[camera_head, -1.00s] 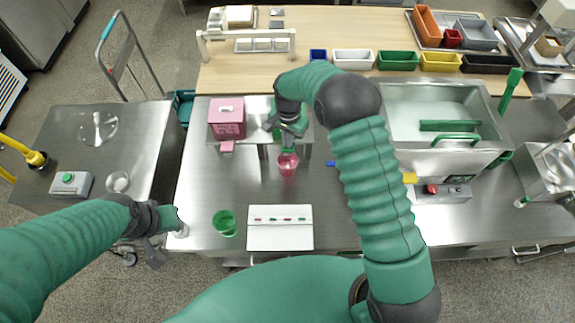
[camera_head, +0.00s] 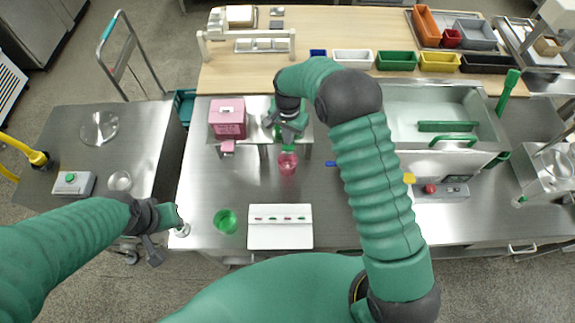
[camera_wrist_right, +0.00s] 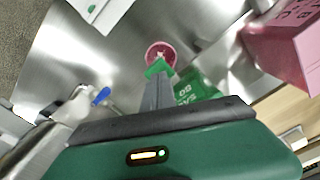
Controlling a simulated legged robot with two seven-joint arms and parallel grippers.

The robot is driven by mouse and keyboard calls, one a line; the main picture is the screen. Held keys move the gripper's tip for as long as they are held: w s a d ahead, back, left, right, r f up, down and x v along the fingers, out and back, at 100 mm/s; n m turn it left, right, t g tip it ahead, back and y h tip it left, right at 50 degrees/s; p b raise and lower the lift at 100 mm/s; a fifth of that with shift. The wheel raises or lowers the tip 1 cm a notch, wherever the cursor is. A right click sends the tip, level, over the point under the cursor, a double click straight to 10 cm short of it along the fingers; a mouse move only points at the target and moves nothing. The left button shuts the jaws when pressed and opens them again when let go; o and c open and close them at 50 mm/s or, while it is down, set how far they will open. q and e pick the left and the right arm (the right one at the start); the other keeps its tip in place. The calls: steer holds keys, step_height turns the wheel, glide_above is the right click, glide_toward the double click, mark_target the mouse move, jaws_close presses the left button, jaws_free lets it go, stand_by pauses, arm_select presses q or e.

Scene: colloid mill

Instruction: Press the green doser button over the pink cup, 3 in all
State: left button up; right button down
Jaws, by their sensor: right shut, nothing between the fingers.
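The pink cup (camera_head: 287,164) stands on the steel table under the front of the raised stand; it also shows in the right wrist view (camera_wrist_right: 161,51). The green doser (camera_wrist_right: 200,84) is beside my fingers in the right wrist view; my arm mostly hides it in the head view. A green part (camera_wrist_right: 158,68), seemingly its button or spout, shows over the cup's near edge at my fingertips. My right gripper (camera_wrist_right: 157,80) is shut and empty, its tips at that part; touch is unclear. My left gripper (camera_head: 165,235) hangs at the table's left edge, its jaws unclear.
The pink doser (camera_head: 227,117) stands left of my right gripper. A green cup (camera_head: 225,221) and a white board (camera_head: 280,237) with several red and green marks lie nearer me. A box with a red button (camera_head: 430,189) is at right.

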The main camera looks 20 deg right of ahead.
steer(key=shift+f+b, duration=0.8)
steer(key=shift+f, duration=0.65)
steer(key=shift+r, duration=0.1)
steer(key=shift+r+p, duration=1)
steer(key=shift+r, duration=0.4)
step_height(320, 180, up, 6)
steer(key=p, duration=0.4)
